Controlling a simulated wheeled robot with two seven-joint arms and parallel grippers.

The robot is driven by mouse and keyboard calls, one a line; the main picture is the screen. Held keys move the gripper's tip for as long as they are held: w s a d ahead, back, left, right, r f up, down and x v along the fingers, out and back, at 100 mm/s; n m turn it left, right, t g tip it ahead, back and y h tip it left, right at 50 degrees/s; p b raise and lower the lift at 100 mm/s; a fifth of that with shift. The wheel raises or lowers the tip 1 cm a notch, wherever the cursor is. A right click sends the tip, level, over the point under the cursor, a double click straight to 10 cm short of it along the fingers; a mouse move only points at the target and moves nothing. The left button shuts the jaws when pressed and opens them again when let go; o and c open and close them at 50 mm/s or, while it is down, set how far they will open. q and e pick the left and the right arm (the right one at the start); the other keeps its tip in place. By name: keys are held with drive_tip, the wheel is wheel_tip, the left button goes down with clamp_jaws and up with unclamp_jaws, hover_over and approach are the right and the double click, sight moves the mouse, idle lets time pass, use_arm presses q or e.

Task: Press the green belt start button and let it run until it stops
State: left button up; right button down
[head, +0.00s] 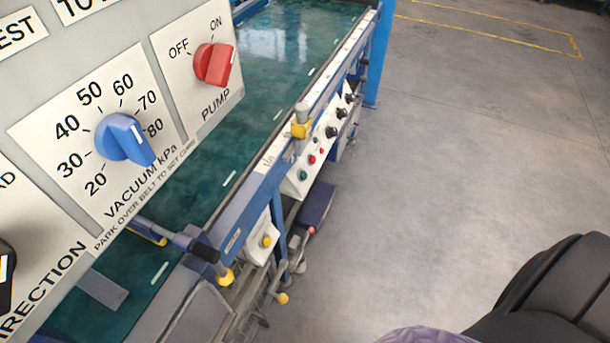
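A small green button (303,175) sits at the near end of a white control panel (296,186) on the side of the machine. Red buttons (311,160) are just beyond it on the same panel. Any label on the green button is too small to read. The dark green belt (265,60) runs along the machine's top, with small white marks on it. One still picture does not tell whether the belt is moving. Neither of my grippers is in view.
A large panel at the left, close to the camera, carries a blue vacuum knob (124,138) and a red pump knob (214,65). Several black knobs (341,113) lie farther along the machine's side. Yellow-tipped levers (281,298) stick out below. Grey floor (440,170) at the right is open.

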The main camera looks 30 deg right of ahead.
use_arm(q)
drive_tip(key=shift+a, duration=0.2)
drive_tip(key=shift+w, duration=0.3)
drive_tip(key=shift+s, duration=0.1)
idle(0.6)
